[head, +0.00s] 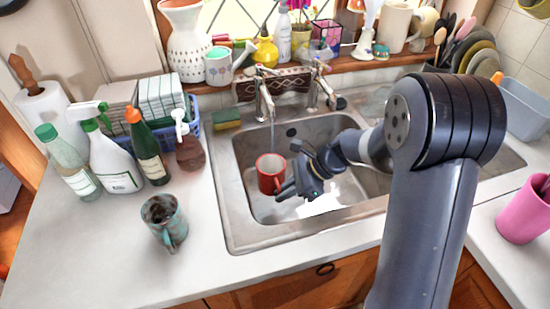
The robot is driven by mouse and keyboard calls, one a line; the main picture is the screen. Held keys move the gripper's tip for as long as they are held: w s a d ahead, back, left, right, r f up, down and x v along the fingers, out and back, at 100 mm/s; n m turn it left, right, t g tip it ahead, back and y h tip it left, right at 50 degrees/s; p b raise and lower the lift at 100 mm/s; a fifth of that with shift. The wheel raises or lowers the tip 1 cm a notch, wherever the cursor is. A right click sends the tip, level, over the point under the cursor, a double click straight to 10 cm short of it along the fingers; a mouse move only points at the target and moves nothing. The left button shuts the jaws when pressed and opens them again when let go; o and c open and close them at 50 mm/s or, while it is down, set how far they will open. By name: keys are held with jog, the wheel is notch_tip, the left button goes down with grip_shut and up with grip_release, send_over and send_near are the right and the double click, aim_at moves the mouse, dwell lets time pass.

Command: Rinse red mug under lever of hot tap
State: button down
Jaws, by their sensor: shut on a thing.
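The red mug (268,176) with a pale inside is upright in the left part of the sink, at the left basin wall. My gripper (286,187) reaches in from the right and is shut on the mug at its right side; the exact contact is partly hidden by the fingers. The left tap (264,98) stands behind the mug. A thin stream of water (272,132) falls from its spout toward the mug's mouth. A second tap (318,92) stands to its right. No marking shows which tap is hot.
The metal sink (237,205) is otherwise open around the mug. A sponge (226,119) lies at its back left corner. Several bottles (118,165) and a blue-green mug (163,222) stand on the left counter. A pink cup (522,215) stands at right.

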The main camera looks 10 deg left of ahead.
jog(key=s+r+p, duration=0.3)
jog(key=s+r, duration=0.1)
jog(key=s, duration=0.1)
jog(key=shift+a, duration=0.25)
dwell(0.3)
jog(key=shift+r, duration=0.1)
dwell(0.6)
